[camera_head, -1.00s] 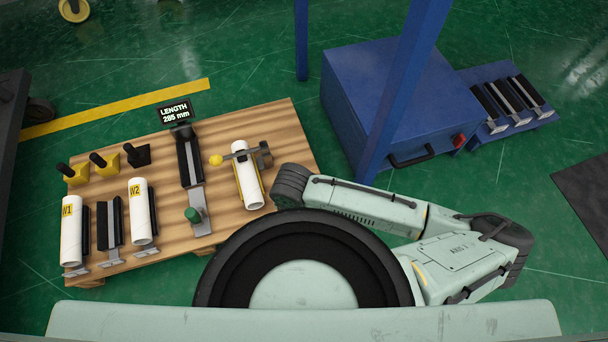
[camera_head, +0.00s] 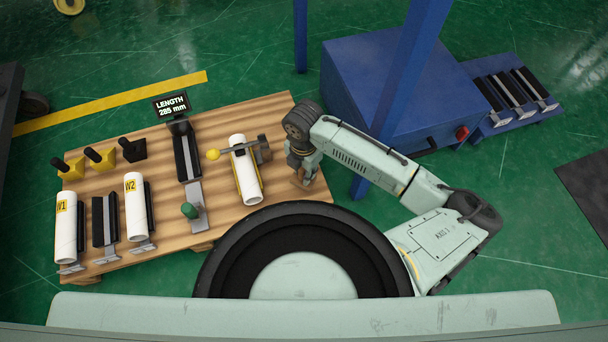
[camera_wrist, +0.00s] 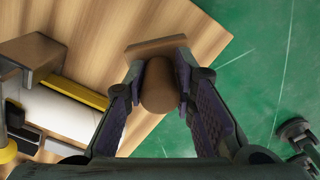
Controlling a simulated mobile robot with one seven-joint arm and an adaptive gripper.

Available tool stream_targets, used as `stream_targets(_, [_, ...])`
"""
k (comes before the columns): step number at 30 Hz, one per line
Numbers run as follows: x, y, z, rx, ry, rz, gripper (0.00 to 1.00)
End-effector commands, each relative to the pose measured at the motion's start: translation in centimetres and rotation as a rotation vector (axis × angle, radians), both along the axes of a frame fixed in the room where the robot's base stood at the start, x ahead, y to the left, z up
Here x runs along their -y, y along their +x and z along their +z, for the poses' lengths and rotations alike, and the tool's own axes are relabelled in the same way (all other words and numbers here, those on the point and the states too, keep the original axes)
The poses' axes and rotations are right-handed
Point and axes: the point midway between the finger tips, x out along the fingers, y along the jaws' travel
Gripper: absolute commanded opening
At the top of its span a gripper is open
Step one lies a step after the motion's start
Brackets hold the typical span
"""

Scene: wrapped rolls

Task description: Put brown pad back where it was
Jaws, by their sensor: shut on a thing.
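The brown pad (camera_wrist: 157,46) has a flat plate and a rounded brown handle (camera_wrist: 159,88). In the wrist view my gripper (camera_wrist: 160,80) is shut on the handle, one finger on each side. In the head view my gripper (camera_head: 302,176) points down over the right edge of the wooden table, and little of the pad shows there. The plate appears over or on the wood near its edge; I cannot tell whether it touches.
A white roll (camera_head: 244,170) in a clamp fixture lies just left of my gripper. Further left are a measuring slide with a green knob (camera_head: 190,210), rolls W1 (camera_head: 66,230) and W2 (camera_head: 136,210), and stamps (camera_head: 131,149). A blue cabinet (camera_head: 375,85) stands at the right.

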Motion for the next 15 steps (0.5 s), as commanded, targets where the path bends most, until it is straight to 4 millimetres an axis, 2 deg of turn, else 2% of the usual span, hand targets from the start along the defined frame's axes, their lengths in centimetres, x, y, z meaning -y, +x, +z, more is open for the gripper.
stream_targets(1, [0.1, 0.6, -0.1, 0.0, 0.0, -0.001, 0.0])
stream_targets(7, [0.1, 0.4, -3.4, -0.002, 0.001, -0.002, 0.0])
stream_targets(15, [0.1, 0.4, -3.5, 0.0, 0.0, -0.002, 0.0])
